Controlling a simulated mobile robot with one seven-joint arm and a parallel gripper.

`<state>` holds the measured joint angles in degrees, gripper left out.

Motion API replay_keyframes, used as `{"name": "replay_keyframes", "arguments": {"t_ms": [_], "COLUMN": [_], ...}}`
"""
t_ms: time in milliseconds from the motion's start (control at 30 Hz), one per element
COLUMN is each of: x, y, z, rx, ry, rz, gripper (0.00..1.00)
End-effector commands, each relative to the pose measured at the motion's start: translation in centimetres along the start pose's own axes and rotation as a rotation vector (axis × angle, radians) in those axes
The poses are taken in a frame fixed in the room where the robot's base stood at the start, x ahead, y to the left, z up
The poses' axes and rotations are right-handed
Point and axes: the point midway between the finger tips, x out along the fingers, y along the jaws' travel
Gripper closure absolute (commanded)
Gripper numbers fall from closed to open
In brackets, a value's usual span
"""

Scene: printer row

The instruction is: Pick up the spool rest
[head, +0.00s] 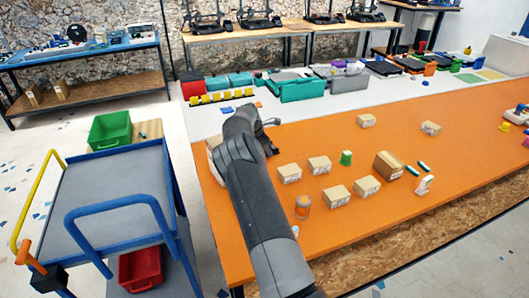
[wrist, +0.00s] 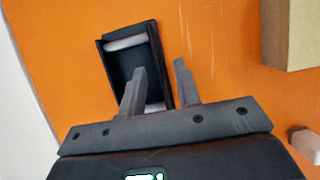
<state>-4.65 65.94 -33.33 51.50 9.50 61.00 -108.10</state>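The spool rest (wrist: 118,64) is a black open tray with pale rollers across its far and near ends. In the wrist view it lies on the orange table top, left of centre. My gripper (wrist: 160,66) is open, with its two fingers apart. In the picture, its left finger overlaps the tray's inside and its right finger is just outside the tray's right wall, so that wall shows between the fingertips. I cannot tell whether either finger touches it. In the head view my arm hides most of this spot, and a dark part of the rest (head: 267,146) shows beside it.
A cardboard box (wrist: 291,35) stands to the right in the wrist view. Several small boxes (head: 319,165), a green piece (head: 346,158) and an amber jar (head: 303,206) stand on the orange table (head: 330,240). A blue-railed cart (head: 115,190) is at the left.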

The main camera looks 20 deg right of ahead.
Motion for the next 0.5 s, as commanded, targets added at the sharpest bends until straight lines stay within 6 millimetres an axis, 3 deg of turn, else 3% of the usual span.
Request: {"name": "replay_keyframes", "arguments": {"t_ms": [367,500], "x": [-0.02,-0.03], "y": [-0.01,-0.01], "z": [-0.01,-0.01], "rx": [0.0,0.0], "ry": [0.0,0.0], "rz": [-0.001,-0.001], "gripper": [0.99,1.0]}}
